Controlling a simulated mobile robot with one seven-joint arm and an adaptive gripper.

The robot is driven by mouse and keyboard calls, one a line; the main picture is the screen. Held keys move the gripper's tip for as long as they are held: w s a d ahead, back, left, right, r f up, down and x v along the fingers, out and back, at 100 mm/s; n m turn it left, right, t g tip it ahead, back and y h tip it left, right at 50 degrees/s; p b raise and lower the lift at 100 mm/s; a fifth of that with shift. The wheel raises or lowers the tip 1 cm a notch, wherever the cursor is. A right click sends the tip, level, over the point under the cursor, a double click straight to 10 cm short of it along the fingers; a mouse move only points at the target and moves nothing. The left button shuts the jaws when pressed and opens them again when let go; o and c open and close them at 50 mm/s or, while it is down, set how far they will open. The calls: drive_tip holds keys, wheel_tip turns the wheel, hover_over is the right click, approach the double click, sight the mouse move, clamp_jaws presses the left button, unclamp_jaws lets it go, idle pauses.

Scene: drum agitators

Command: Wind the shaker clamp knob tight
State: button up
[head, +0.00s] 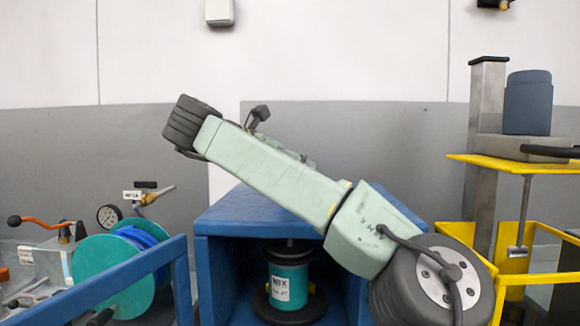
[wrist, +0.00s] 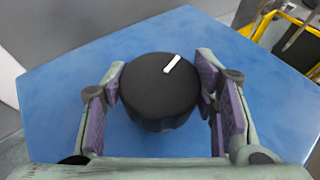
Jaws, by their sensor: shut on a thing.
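The black round clamp knob (wrist: 158,86) stands above the blue top of the shaker in the wrist view. A white mark on its top face lies toward the upper right. My gripper (wrist: 161,98) is shut on the knob, with a purple-padded finger at its left and right sides. The blue shaker housing (head: 222,222) is in the middle of the head view. A teal can (head: 289,283) with a white label stands inside it, under a dark plate. My arm hides the knob and my gripper in the head view.
A teal reel with blue hose (head: 95,270) and a gauge (head: 109,216) are at the left. A blue rail (head: 120,277) crosses in front. At the right, a yellow shelf (head: 500,161), a metal post (head: 483,130) and a dark blue container (head: 528,102) stand near my arm.

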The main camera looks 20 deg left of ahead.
idle(0.3)
drive_tip(key=o, duration=1.2)
drive_tip(key=shift+c, duration=0.2)
wheel_tip(320, 180, up, 9)
drive_tip(key=shift+a+f, duration=0.1)
drive_tip(key=shift+f, duration=0.1)
drive_tip(key=shift+r, duration=0.7)
